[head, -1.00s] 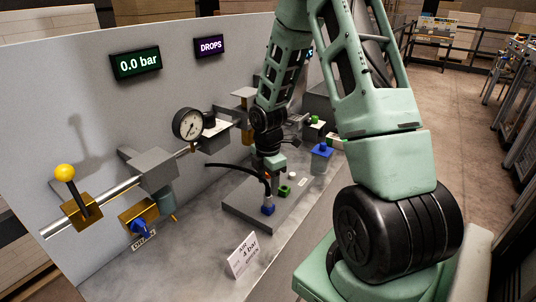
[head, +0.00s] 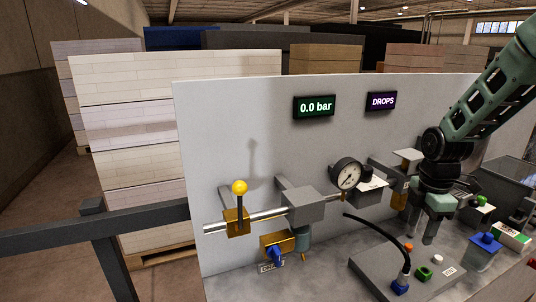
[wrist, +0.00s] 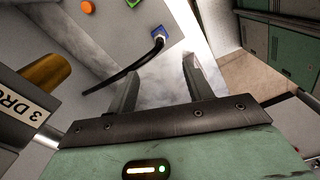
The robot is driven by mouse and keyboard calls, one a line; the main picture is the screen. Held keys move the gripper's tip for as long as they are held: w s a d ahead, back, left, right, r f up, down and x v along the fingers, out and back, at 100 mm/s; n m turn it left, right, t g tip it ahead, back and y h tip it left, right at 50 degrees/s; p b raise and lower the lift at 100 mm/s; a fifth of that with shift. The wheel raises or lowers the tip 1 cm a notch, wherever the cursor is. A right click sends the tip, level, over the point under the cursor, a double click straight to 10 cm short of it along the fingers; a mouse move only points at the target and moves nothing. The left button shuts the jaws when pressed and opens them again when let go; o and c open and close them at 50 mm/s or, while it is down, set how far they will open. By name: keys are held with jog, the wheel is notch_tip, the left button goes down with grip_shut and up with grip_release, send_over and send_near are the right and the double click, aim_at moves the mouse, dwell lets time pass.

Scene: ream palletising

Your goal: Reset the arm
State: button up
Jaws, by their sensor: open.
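My gripper (head: 424,228) hangs above the workbench on my green arm, right of the pressure gauge in the head view. In the wrist view its two fingers (wrist: 158,85) stand apart with nothing between them.
A pipe with a yellow-knobbed lever (head: 239,187), a grey block and a gauge (head: 347,175) runs along the panel. Displays read "0.0 bar" (head: 314,106) and "DROPS" (head: 381,101). A blue-lidded jar (head: 484,250) stands at right. A dark railing (head: 100,232) is at left.

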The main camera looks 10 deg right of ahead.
jog(key=s+a+r+m, duration=0.2)
jog(key=a+r+m, duration=0.1)
jog(key=a, duration=1.6)
jog(key=s+a+r+m, duration=0.2)
jog(key=s+a, duration=0.6)
jog(key=a, duration=0.2)
jog(key=s+a, duration=0.1)
jog(key=s, duration=0.2)
jog(key=s+a+m, duration=0.1)
jog(key=s+a, duration=0.1)
jog(key=s+a+m, duration=0.1)
jog(key=s+a, duration=0.1)
jog(key=s, duration=0.1)
jog(key=shift+s+r+y, duration=0.3)
jog(key=shift+r, duration=0.1)
jog(key=shift+c, duration=0.2)
jog(key=w+d+m+y+p, duration=0.1)
jog(key=w+d+m, duration=0.4)
jog(key=w+m, duration=0.35)
jog(key=m+h+p, duration=0.2)
jog(key=m, duration=1.4)
send_over(405, 271)
notch_tip(405, 271, down, 6)
jog(key=f, duration=1.7)
jog(key=shift+w+d, duration=0.25)
jog(key=shift+d, duration=0.1)
jog(key=shift+r, duration=0.1)
